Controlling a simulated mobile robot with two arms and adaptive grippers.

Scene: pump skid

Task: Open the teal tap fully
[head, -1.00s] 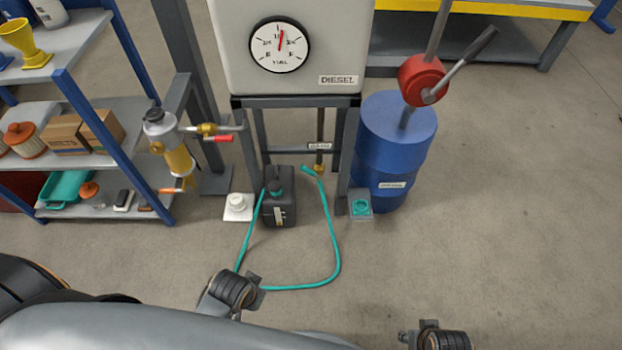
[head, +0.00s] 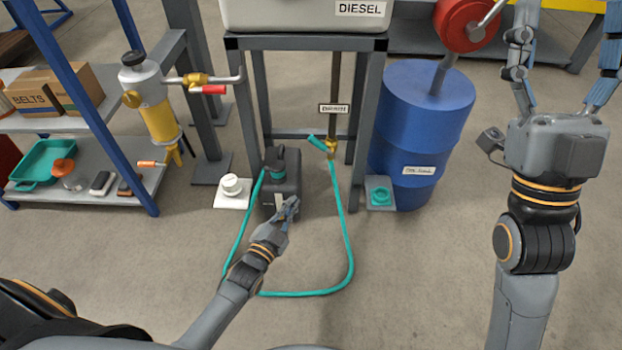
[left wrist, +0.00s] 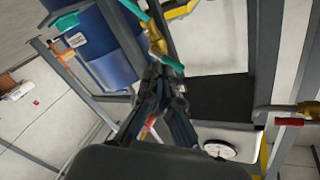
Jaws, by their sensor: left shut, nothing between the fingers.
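The teal tap is a teal lever (head: 317,142) on a brass body (head: 331,149), low on the vertical pipe under the diesel tank. The lever sticks out to the left, slanting up from the brass. A teal hose (head: 350,240) hangs below it. My left gripper (head: 291,206) is shut and empty, in front of the black jerrycan in the head view, apart from the tap. In the left wrist view its fingers (left wrist: 160,85) point toward the teal lever (left wrist: 171,65); the gap is hard to judge. My right gripper (head: 568,45) is open and empty at the upper right.
The black jerrycan (head: 290,168) stands on the floor between the stand's legs. A blue drum (head: 418,130) is right of the stand. A yellow filter unit with a red-handled valve (head: 210,90) and shelves (head: 115,190) are at left.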

